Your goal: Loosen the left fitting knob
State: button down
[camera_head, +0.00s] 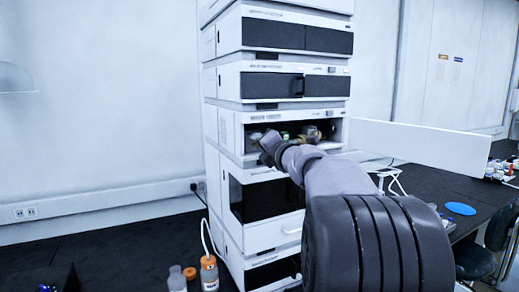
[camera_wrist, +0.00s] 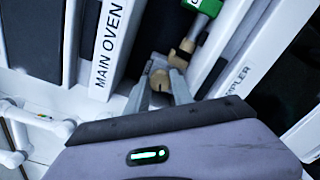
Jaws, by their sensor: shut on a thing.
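The chromatography stack's open oven compartment (camera_head: 335,130) holds a column with a green part, which shows at the top of the wrist view (camera_wrist: 208,8). A tan fitting knob (camera_wrist: 160,80) sits at the column's near end. A second tan piece (camera_wrist: 181,54) lies just beyond it, in line with the column. My gripper (camera_wrist: 162,88) has its two grey fingers on either side of the knob and is shut on it. In the head view my gripper (camera_head: 268,146) reaches into the left part of the compartment, and my wrist hides the knob there.
The compartment's white door (camera_head: 425,146) stands swung open to the right, close beside my arm. Closed dark-fronted modules sit above and below. Orange-capped bottles (camera_head: 209,272) stand on the dark bench at the stack's lower left. A blue disc (camera_head: 460,208) lies on the right bench.

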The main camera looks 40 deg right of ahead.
jog(key=shift+n, duration=0.7)
jog(key=c, duration=1.4)
grip_release()
jog(key=p+v, duration=0.1)
jog(key=v, duration=1.6)
jog(key=shift+s, duration=0.2)
